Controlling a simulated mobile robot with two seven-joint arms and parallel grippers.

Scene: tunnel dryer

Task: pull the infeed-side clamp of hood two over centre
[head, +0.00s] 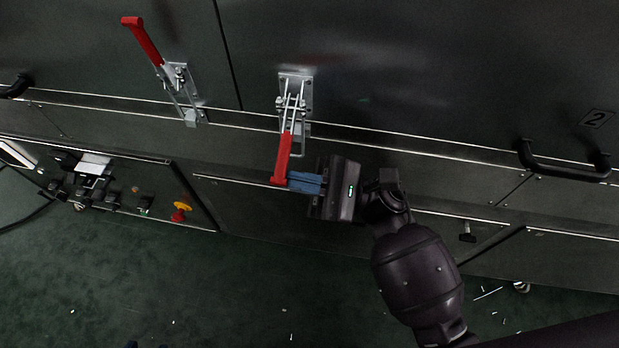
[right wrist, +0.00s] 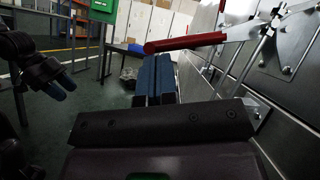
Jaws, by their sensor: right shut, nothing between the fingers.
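The clamp on the panel marked 2 (head: 292,100) is a metal toggle clamp just right of the panel seam. Its red handle (head: 283,158) points down in the head view; in the right wrist view the handle (right wrist: 185,42) lies across beyond the fingertips. My right gripper (head: 306,182) is shut and empty, its blue fingers (right wrist: 153,78) at the handle's lower end. I cannot tell whether they touch it. My left gripper (right wrist: 60,86) shows at the left of the right wrist view, away from the clamp; its opening is unclear.
A second clamp (head: 180,92) left of the seam has its red handle (head: 141,40) pointing up. A black bar handle (head: 565,170) is at the right, below the number plate (head: 597,118). A control box with a yellow-and-red knob (head: 181,210) is lower left. Green floor lies below.

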